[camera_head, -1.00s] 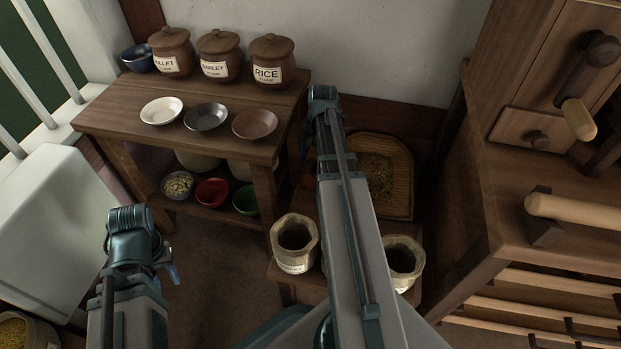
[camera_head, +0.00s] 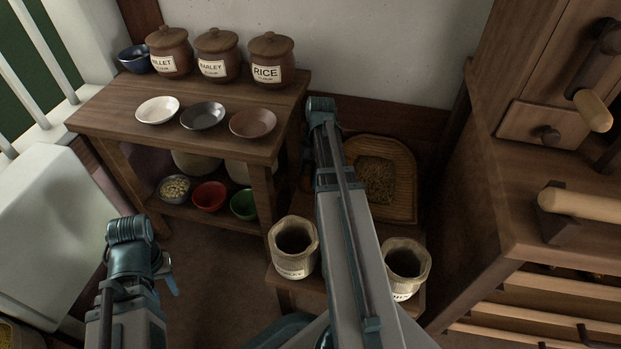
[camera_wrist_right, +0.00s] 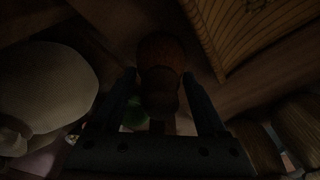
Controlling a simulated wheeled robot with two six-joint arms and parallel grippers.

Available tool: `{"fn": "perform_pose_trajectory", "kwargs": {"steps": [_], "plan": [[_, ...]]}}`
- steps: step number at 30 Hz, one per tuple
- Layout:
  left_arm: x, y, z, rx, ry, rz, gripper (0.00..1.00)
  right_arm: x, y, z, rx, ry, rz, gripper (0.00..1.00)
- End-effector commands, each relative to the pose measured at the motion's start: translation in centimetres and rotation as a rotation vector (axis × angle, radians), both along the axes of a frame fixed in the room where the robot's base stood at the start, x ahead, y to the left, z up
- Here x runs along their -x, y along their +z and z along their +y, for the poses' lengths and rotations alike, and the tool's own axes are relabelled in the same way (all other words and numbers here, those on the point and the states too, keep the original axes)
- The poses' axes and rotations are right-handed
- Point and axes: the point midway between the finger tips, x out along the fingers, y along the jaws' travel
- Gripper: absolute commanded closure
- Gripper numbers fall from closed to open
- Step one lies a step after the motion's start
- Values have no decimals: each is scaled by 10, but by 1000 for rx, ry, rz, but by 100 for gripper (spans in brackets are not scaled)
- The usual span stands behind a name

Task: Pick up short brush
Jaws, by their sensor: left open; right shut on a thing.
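My right arm reaches up the middle of the head view, over the low stand beside the shelf table. Its jaws are hidden there behind its own wrist. In the dark right wrist view my right gripper (camera_wrist_right: 162,88) is shut on a short brush (camera_wrist_right: 161,52), with a rounded orange-brown head between the two fingers. In the head view the brush is mostly or wholly hidden behind the arm. My left gripper (camera_head: 170,277) is at the lower left of the head view, open, over the floor and apart from everything; its fingers are only partly seen.
A wooden table (camera_head: 98,112) holds labelled jars and several bowls, with more bowls on its lower shelf. Two sacks (camera_head: 293,247) (camera_head: 404,268) stand on the low stand, a woven tray (camera_head: 402,165) behind. A wooden cabinet (camera_head: 500,190) blocks the right.

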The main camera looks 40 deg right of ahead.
Motion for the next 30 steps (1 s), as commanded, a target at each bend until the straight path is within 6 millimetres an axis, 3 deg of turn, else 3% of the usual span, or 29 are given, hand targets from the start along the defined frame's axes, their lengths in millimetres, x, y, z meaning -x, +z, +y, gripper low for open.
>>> {"fn": "perform_pose_trajectory", "kwargs": {"steps": [14, 30], "plan": [[0, 10, 0, 0, -1, 0, 59, 0, 10, 0, 0, 0, 0, 84], [0, 79, 0, 0, -15, 3, 59, 0, 78, 0, 0, 0, 0, 84]]}}
